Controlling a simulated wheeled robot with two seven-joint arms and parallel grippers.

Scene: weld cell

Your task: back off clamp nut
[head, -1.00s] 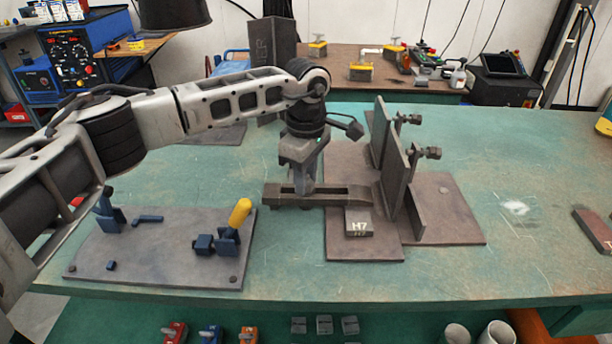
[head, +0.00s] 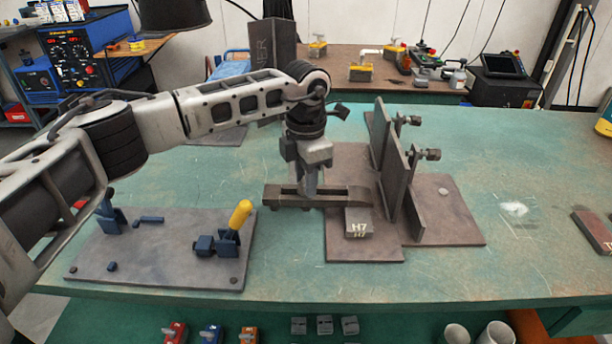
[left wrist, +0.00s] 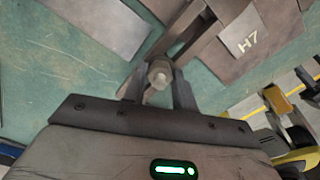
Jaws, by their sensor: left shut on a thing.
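The clamp nut (left wrist: 159,74) is a grey hex nut on a stud, seen between my fingers in the left wrist view. It is hidden by the gripper in the head view. My left gripper (head: 308,190) points down over the slotted clamp bar (head: 346,194), and its fingers (left wrist: 158,88) are shut on the nut. My right gripper is in neither view.
A brown base plate (head: 448,220) bears the upright plates and bolts (head: 428,155). A fixture plate (head: 150,268) with blue clamps and a yellow-handled toggle clamp (head: 240,214) lies at the left. The green bench (head: 530,160) is mostly clear at the right.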

